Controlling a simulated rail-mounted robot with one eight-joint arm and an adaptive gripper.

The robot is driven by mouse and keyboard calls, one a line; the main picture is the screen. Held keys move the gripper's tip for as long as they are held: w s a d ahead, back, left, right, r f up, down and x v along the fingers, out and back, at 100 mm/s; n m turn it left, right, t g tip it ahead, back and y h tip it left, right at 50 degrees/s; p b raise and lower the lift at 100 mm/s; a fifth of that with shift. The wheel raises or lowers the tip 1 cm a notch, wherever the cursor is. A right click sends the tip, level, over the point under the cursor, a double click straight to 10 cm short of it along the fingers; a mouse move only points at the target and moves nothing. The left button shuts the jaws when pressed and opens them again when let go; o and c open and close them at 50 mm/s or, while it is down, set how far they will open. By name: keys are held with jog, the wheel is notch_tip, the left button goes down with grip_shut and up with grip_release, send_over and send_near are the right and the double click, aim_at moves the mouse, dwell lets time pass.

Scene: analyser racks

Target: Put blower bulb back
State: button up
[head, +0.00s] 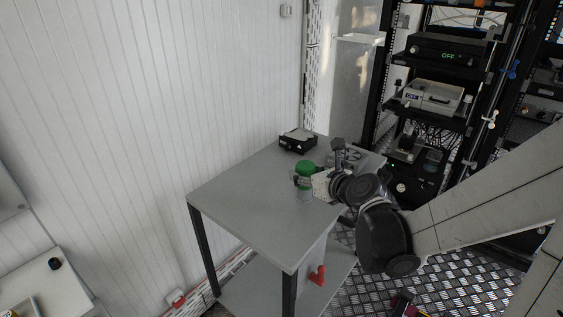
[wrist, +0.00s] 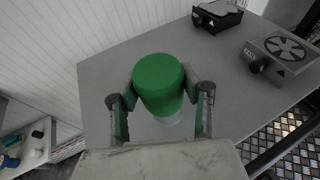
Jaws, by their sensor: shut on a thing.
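The blower bulb (wrist: 160,82) has a rounded green top and a pale, clear-looking lower part. In the wrist view it stands between the two fingers of my gripper (wrist: 160,101), which is shut on it. In the head view the green bulb (head: 304,170) is over the grey table near its right front edge, and my gripper (head: 305,184) reaches it from the right. It looks upright. Whether its base touches the table top cannot be told.
On the grey table (head: 245,195) stand a black box (head: 298,140) at the back and a grey device with a fan (wrist: 284,52) to the right. The table's left and front are clear. Equipment racks (head: 430,95) stand behind on the right. A white wall borders the left.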

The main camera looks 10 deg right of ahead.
jog(key=shift+w+d+f, duration=0.15)
jog(key=shift+d+f, duration=0.2)
jog(key=shift+d, duration=0.1)
jog(key=shift+f+b, duration=1)
jog(key=shift+f, duration=0.9)
jog(key=shift+f, duration=0.25)
jog(key=o, duration=0.7)
jog(key=shift+r, duration=0.1)
